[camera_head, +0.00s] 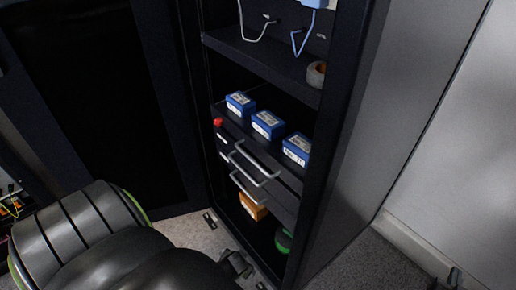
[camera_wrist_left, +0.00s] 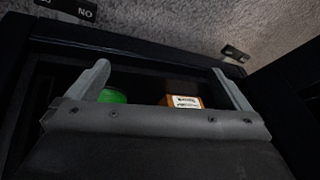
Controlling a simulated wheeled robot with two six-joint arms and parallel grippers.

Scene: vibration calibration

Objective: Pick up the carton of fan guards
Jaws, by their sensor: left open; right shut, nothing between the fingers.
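An orange-brown carton (camera_head: 253,207), which I take for the carton of fan guards, sits in the dark bottom compartment of the cabinet, below the drawers. In the left wrist view the carton (camera_wrist_left: 184,101) shows a white label, too small to read. My left gripper (camera_wrist_left: 162,68) is open, its fingers spread and empty in front of that compartment. The carton appears between the fingers in the picture, apart from them. In the head view my left arm hides most of the left gripper. My right gripper (camera_head: 452,279) is shut and empty at the lower right, cut by the edge.
A green object (camera_head: 284,240) sits right of the carton. Above are drawers with protruding handles (camera_head: 254,164) and several blue boxes (camera_head: 268,124). A tape roll (camera_head: 316,73) is on the upper shelf. The cabinet's side wall (camera_head: 345,165) bounds the right; its door stands open at left.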

